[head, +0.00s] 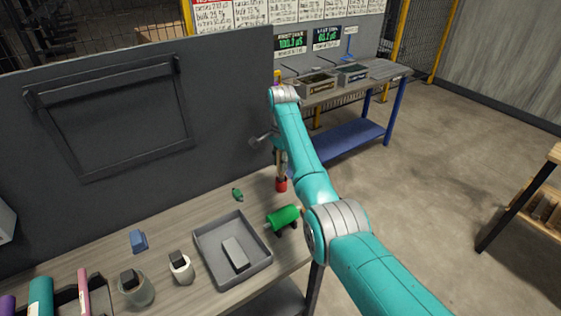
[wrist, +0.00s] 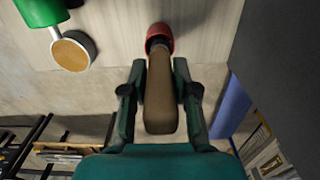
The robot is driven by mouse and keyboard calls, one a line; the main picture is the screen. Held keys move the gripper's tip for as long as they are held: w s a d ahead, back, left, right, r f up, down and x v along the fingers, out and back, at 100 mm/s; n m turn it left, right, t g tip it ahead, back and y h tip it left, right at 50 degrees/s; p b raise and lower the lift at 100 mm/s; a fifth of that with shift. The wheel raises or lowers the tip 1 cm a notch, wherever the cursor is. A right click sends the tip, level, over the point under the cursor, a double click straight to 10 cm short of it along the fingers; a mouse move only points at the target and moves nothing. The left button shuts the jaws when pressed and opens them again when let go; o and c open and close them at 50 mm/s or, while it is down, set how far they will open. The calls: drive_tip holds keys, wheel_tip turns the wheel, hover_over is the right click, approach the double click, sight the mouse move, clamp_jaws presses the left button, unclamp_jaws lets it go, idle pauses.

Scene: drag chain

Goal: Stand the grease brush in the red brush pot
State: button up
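The grease brush (wrist: 163,96) has a brown handle that points back toward my wrist camera. Its far end, with a dark neck, reaches the mouth of the red brush pot (wrist: 160,32). In the head view the red pot (head: 282,185) stands near the far right edge of the workbench, with the brush upright above it. My gripper (wrist: 160,68) has one finger on each side of the handle and looks closed on it near the fingertips. In the head view my arm partly hides the gripper. The bristles are hidden, and I cannot tell whether they touch the pot's bottom.
A green cylinder on a dark stand (head: 284,217) is beside the pot. A grey tray (head: 205,238) holds a light block. A small green item (head: 237,194), a blue block (head: 138,241) and two cups (head: 181,270) are on the bench (head: 180,222). A dark panel (head: 215,110) rises behind.

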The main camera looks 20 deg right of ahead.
drive_tip(key=o, duration=0.3)
drive_tip(key=shift+o, duration=0.2)
drive_tip(key=shift+r, duration=0.1)
wheel_tip(320, 180, up, 7)
drive_tip(key=shift+r, duration=0.15)
idle(0.8)
